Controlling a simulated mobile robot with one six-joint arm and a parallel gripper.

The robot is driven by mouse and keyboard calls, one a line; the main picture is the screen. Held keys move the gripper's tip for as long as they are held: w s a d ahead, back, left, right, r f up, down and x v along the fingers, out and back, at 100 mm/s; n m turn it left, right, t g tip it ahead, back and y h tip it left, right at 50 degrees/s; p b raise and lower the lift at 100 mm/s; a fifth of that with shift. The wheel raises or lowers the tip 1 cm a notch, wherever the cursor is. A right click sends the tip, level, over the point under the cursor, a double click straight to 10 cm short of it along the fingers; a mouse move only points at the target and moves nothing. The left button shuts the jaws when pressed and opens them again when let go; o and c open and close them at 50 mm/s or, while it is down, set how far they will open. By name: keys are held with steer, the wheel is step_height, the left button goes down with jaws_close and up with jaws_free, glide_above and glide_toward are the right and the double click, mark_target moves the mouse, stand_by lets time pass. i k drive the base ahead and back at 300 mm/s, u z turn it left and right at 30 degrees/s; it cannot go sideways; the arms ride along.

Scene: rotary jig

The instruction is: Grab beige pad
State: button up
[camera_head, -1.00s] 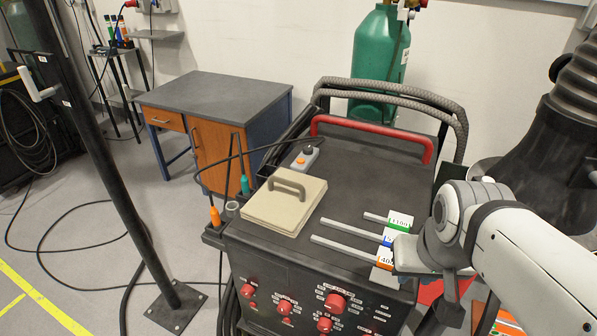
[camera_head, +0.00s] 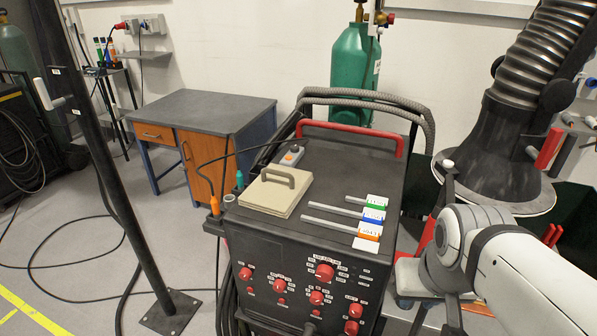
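The beige pad (camera_head: 268,198) is a flat square block with a grey-brown handle (camera_head: 279,177) on top. It lies on the left part of the black welding machine's top (camera_head: 335,165), near its front-left edge. My gripper (camera_head: 410,278) is at the lower right, beside the machine's right side and well apart from the pad. Only a grey part of it shows next to my white arm. Its fingertips cannot be made out, so its opening is unclear.
Three grey rods with green, blue and orange tags (camera_head: 368,231) lie right of the pad. A grey box with an orange button (camera_head: 292,156) sits behind it. A red handle (camera_head: 350,136) crosses the machine's rear. A black post (camera_head: 125,220) stands left; an extraction hood (camera_head: 490,150) hangs right.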

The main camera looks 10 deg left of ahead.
mark_target(277, 190)
steer(key=z, duration=1.25)
steer(key=k, duration=1.45)
steer(key=u, duration=1.5)
steer(key=i, duration=1.65)
steer(key=u, duration=0.05)
